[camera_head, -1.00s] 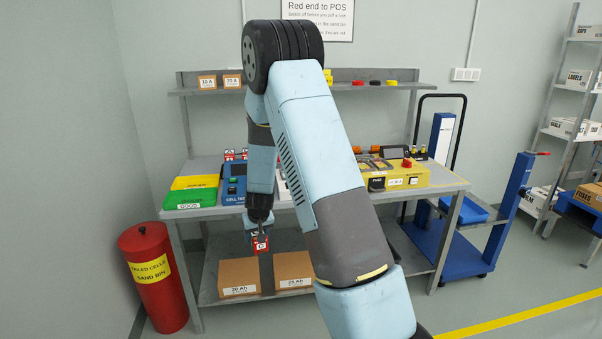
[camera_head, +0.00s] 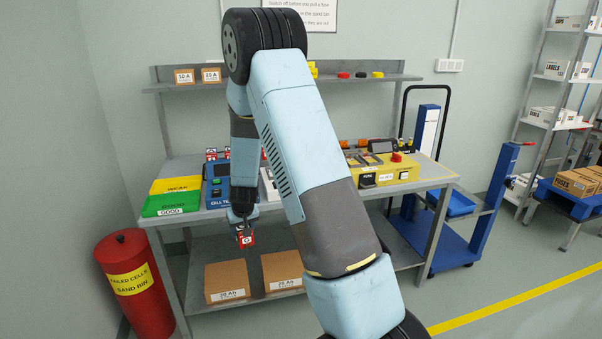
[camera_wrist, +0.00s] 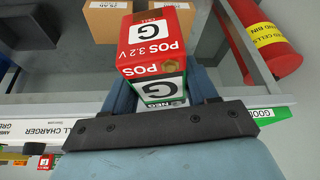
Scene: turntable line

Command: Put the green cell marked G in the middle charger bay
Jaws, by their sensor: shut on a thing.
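My gripper (camera_head: 243,231) is shut on a cell marked G (camera_head: 246,241), in front of the bench's front edge and below its top. In the wrist view the held cell (camera_wrist: 157,55) has a red POS end, a white panel with a black G and a NEG end with a little green, partly hidden by the gripper (camera_wrist: 165,95). A white unit (camera_head: 268,187) on the bench, mostly behind my arm, may be the charger. A charger label (camera_wrist: 75,130) shows at the left of the wrist view. The charger bays are hidden or cannot be made out.
On the bench stand a blue cell tester (camera_head: 217,188), green and yellow trays (camera_head: 165,205) and a yellow unit with a red button (camera_head: 385,178). Several red-topped cells (camera_head: 211,154) stand behind. A red sand bin (camera_head: 128,255) is at left; boxes (camera_head: 227,281) sit on the lower shelf.

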